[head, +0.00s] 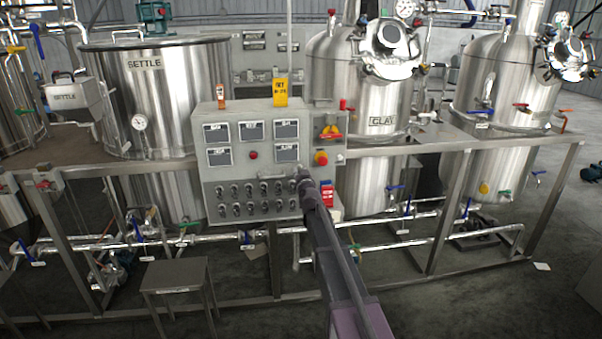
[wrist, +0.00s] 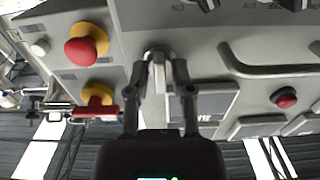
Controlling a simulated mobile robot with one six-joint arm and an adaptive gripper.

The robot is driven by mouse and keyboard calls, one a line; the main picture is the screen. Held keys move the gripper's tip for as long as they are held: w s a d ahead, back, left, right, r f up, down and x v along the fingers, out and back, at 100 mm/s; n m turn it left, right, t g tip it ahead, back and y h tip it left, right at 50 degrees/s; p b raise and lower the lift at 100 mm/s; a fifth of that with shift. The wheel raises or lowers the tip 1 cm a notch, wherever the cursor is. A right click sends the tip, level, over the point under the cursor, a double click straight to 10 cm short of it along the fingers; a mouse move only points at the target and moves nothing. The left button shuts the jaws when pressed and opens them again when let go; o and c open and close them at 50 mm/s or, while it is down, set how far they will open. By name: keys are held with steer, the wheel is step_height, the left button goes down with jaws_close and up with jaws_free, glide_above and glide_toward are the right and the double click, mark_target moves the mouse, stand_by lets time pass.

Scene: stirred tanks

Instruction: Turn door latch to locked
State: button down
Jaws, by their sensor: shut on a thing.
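The door latch (wrist: 157,51) is a small silver knob on the grey panel face, at the top middle of the wrist view. My gripper (wrist: 161,66) has its two fingers closed around it, one on each side. In the head view my gripper (head: 303,176) reaches the right part of the grey control panel (head: 205,165), and my arm hides the latch there. The latch's exact turn angle cannot be told, as the fingers cover part of it.
A grey bar handle (wrist: 270,66) lies beside the latch, with a red button (wrist: 284,98) near it. A red emergency button (wrist: 82,50) on yellow and a red rotary switch (wrist: 98,107) are on the other side. Steel frame rails (head: 450,145) flank the panel.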

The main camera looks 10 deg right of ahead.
stand_by(0.3)
steer(key=c, duration=0.7)
jaws_free()
steer(key=s, duration=1.2)
